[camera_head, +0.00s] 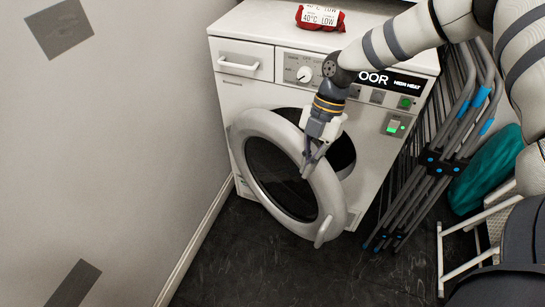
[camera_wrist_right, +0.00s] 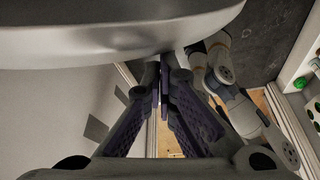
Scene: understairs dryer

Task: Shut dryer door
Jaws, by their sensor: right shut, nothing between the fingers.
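The white dryer (camera_head: 255,95) stands against the wall. Its round door (camera_head: 335,198), a thick white ring with dark glass, hangs partly open, and part of the dark drum opening (camera_head: 342,155) shows behind it. A handle tab (camera_head: 325,232) sticks out at the door's lower right. My right gripper (camera_head: 306,175) points down at the door's upper right rim, with its fingers closed and empty. In the right wrist view the fingertips (camera_wrist_right: 163,62) are together close to the pale door rim (camera_wrist_right: 110,42); whether they touch is unclear. My left gripper is not in view.
Folded grey drying racks (camera_head: 440,160) lean right of the dryer, with a teal bundle (camera_head: 486,170) and a white-framed chair (camera_head: 470,225) beyond. A red labelled packet (camera_head: 321,17) lies on top of the dryer. Dark floor (camera_head: 300,270) in front is clear; a wall stands at left.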

